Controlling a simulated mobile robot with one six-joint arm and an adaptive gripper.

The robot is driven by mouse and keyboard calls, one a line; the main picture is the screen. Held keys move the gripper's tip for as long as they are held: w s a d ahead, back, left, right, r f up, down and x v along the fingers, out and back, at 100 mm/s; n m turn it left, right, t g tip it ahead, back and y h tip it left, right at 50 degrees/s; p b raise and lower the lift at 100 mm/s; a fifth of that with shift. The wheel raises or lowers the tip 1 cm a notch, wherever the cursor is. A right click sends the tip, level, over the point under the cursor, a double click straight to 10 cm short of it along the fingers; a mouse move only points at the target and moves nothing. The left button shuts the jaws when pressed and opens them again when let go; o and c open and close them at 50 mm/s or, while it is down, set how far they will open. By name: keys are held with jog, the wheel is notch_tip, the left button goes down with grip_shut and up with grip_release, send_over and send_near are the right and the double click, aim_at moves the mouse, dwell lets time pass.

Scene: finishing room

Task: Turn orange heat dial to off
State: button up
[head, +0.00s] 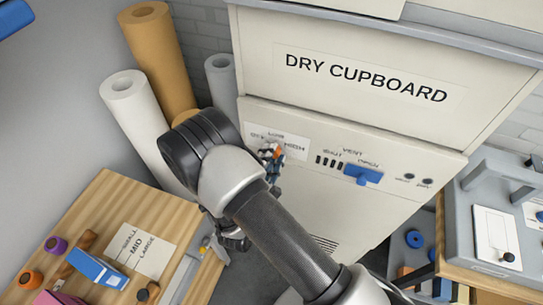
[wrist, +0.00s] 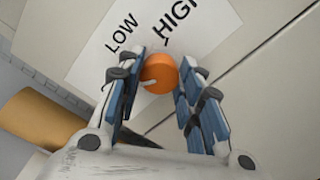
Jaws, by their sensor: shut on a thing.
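The orange heat dial (head: 266,151) is on the cream front panel of the dry cupboard, left of the vent slider, partly hidden by my gripper (head: 270,155) in the head view. In the wrist view the orange dial (wrist: 158,70) sits between the two blue-padded fingers of my gripper (wrist: 157,76), which are shut on it. The white label (wrist: 110,50) behind it reads LOW at upper left and HIGH at upper right; no OFF mark is readable there. A pale pointer line on the dial slants toward the lower left in the wrist view.
A blue vent slider (head: 363,174) is on the same panel to the right. Paper rolls (head: 133,108) stand left of the cupboard. A wooden table (head: 104,192) with small coloured pieces is at lower left, and a grey case (head: 490,205) is at right.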

dwell(0.4)
jog(key=o, duration=1.1)
jog(key=shift+c, duration=0.2)
jog(key=v, duration=1.2)
